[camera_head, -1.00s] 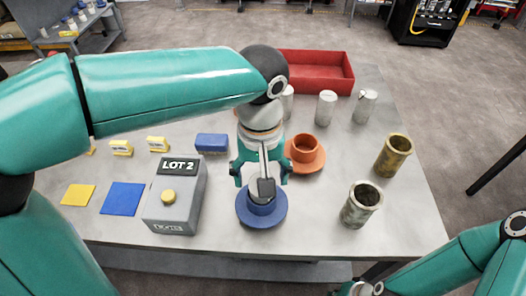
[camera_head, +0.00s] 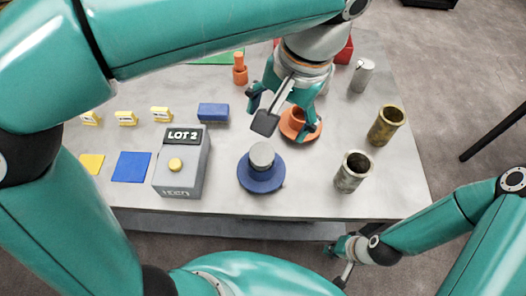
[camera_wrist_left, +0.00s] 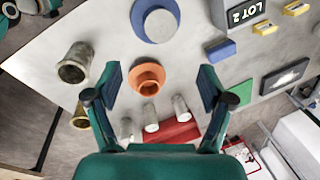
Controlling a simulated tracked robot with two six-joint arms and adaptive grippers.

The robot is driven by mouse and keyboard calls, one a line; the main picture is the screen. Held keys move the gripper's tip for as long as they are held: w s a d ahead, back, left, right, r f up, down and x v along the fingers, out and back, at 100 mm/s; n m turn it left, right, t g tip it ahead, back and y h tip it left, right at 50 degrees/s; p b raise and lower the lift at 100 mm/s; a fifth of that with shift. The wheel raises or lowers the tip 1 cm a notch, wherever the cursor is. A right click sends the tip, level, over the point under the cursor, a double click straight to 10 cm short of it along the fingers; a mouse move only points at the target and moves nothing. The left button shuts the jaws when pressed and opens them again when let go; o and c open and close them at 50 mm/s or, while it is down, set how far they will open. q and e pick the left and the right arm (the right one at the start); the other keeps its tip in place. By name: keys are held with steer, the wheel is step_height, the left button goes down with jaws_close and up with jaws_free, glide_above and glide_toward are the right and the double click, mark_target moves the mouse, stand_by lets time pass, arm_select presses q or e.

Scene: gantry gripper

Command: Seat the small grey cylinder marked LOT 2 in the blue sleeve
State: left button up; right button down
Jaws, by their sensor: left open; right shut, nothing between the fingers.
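The small grey cylinder (camera_head: 262,155) stands upright in the blue sleeve (camera_head: 262,186), its top showing above the rim. No marking on it is readable. The wrist view shows the same cylinder (camera_wrist_left: 160,25) inside the blue sleeve (camera_wrist_left: 140,14). My left gripper (camera_head: 283,112) is open and empty, raised behind and to the right of the blue sleeve, over the orange sleeve (camera_head: 293,121). In the wrist view its spread fingers (camera_wrist_left: 160,80) have nothing between them. My right gripper (camera_head: 341,264) is shut and empty off the table's front edge.
A grey box (camera_head: 181,170) with a LOT 2 sign stands left of the blue sleeve. A blue block (camera_head: 213,112) lies behind. Two metal cups, one brassy (camera_head: 386,125) and one greyish (camera_head: 352,172), stand at the right.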

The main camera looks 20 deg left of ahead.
mark_target(264, 153)
arm_select(q)
steer(key=f, duration=0.2)
steer(key=a+f, duration=0.1)
steer(key=f, duration=0.5)
steer(key=shift+w+a+f, duration=0.15)
steer(key=shift+a+f, duration=0.05)
steer(key=shift+a, duration=0.1)
steer(key=shift+w+a+f+p, duration=0.1)
steer(key=shift+a+f+p, duration=0.15)
steer(key=shift+f, duration=1.05)
steer(key=shift+w+a+f+p, duration=0.1)
steer(key=shift+a+f, duration=0.2)
steer(key=shift+f, duration=1)
steer(key=shift+s, duration=0.1)
jaws_close()
